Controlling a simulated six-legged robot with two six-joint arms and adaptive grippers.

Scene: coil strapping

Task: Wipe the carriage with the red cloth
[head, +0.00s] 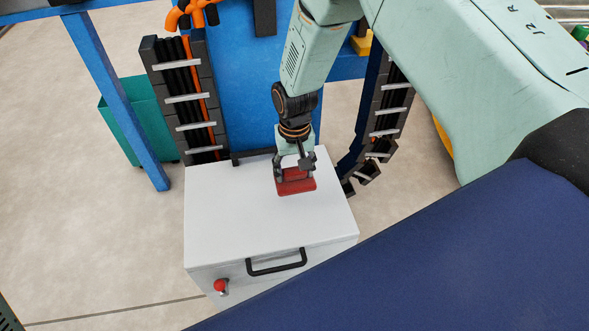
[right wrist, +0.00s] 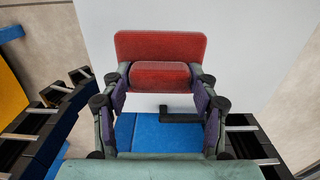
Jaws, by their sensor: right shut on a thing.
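The carriage (head: 245,220) is a light grey box with a flat top, a black handle and a red knob on its front. Its pale top also shows in the right wrist view (right wrist: 255,60). The red cloth (head: 297,188) is a folded block on the rear right part of the carriage top. My right gripper (head: 295,172) is above it with its fingers pointing down, shut on the cloth's raised middle part. In the right wrist view the two fingers grip the cloth (right wrist: 160,46) from both sides. Whether the cloth presses on the top is hard to tell. My left gripper is out of view.
A blue column (head: 240,90) stands behind the carriage, with black cable chains on the left (head: 185,100) and right (head: 385,115). A green bin (head: 130,120) stands at the left behind a blue post (head: 115,90). The carriage top left of the cloth is clear.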

